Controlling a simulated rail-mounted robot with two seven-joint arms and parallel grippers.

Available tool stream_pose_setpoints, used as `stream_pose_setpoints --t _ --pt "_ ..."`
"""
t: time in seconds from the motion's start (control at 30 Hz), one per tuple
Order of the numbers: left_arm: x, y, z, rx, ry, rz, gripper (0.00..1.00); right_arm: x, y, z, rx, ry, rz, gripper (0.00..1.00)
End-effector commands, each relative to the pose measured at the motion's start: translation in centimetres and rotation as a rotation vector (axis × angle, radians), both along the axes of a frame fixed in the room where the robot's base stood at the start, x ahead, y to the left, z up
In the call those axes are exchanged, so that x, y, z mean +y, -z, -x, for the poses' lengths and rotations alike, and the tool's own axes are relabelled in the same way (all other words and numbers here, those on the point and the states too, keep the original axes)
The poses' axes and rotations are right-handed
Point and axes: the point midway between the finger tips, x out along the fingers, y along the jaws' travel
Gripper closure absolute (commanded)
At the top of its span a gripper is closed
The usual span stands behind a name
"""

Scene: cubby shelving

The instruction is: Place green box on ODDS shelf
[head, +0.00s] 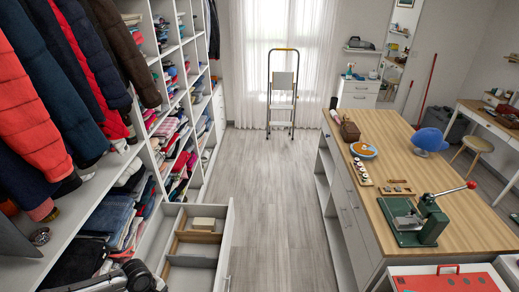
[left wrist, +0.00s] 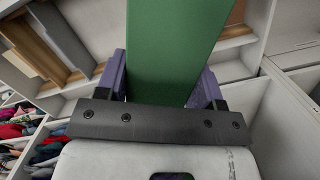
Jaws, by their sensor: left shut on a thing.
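A flat-sided green box (left wrist: 172,40) fills the upper middle of the left wrist view. My left gripper (left wrist: 160,86) is shut on it, with one purple finger on each side. The box's far end runs out of the frame. The box is not visible in the head view, where only dark parts of my left arm show at the bottom left. The cubby shelving (head: 160,75) stands along the left wall in the head view. No ODDS label is readable, so I cannot tell which shelf it is. My right gripper is not in view.
An open drawer (head: 228,228) with wooden dividers juts into the aisle. Jackets (head: 75,60) hang at left above folded clothes. A wood-topped island (head: 445,165) holding a green press (head: 420,222) stands at right. The aisle floor (head: 270,180) is clear up to a stepladder (head: 283,90).

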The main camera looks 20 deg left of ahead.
Motion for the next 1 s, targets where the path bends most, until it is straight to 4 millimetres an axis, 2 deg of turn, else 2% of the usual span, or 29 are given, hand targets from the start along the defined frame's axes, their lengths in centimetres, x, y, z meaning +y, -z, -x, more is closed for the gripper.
stream_pose_setpoints --t 0.27,0.6,0.8,1.0 --pt "-1.5 -1.3 4.0 0.002 0.343 0.000 0.93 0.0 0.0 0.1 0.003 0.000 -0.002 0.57" --pt "-5.0 -2.6 7.9 -0.001 0.682 0.002 0.93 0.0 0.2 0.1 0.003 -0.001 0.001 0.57" --pt "-8.0 -3.8 8.2 -0.007 0.885 0.002 0.93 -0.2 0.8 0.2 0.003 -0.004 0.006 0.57" --pt "-10.3 -5.0 7.2 -0.008 1.019 0.000 0.93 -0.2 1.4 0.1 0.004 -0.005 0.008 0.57"
